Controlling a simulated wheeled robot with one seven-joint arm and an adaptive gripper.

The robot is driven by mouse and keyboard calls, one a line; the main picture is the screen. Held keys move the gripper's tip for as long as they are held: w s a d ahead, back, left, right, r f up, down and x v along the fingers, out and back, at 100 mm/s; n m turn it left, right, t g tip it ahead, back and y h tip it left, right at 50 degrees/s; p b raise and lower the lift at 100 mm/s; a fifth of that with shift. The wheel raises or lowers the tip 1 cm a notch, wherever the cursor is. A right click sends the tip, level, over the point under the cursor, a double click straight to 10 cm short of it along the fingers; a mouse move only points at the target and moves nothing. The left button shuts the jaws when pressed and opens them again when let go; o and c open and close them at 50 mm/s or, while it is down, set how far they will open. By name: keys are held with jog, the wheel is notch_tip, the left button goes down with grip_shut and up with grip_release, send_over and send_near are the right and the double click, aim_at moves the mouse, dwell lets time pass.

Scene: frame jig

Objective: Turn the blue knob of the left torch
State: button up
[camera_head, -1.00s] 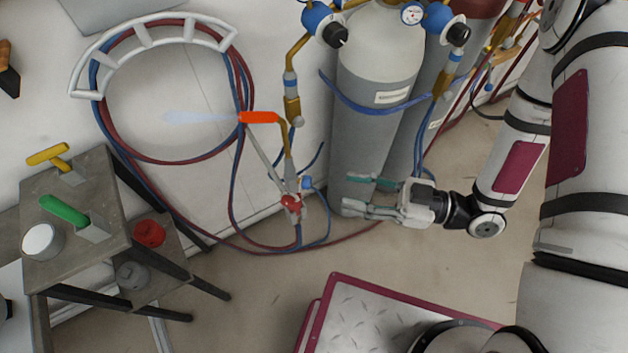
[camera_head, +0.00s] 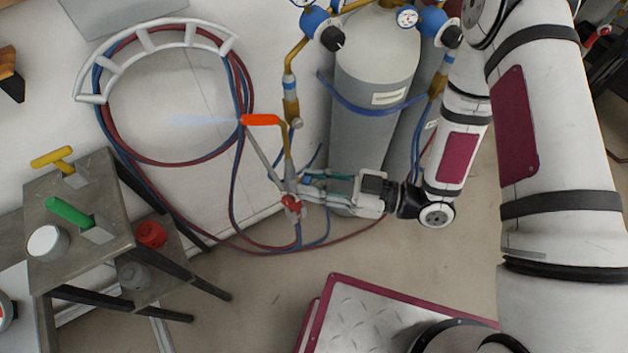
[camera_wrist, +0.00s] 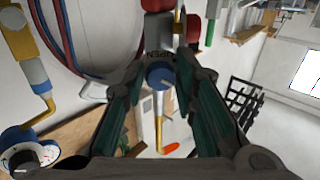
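The torch at left has a brass neck (camera_head: 285,140), an orange tip (camera_head: 260,119) with a pale blue flame, and a red knob (camera_head: 291,203) at its lower end. Its blue knob (camera_wrist: 160,76) shows in the wrist view, with lettering beside it, between the two fingers of my gripper (camera_wrist: 166,70). A finger stands on each side of the knob, apparently with a small gap. In the head view my gripper (camera_head: 306,186) reaches the torch body from the right and mostly hides the blue knob. The gripper is open.
Grey gas cylinders (camera_head: 372,75) with blue regulators (camera_head: 318,22) stand just behind my gripper. Red and blue hoses loop over a white wall rack (camera_head: 150,38). A metal table (camera_head: 105,245) with coloured handles stands at left. The floor in front of the torch is clear.

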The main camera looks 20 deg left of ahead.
grip_shut()
jog(key=shift+m+b, duration=1.4)
jog(key=shift+m, duration=1.7)
jog(key=o, duration=0.6)
grip_release()
jog(key=shift+o, duration=0.2)
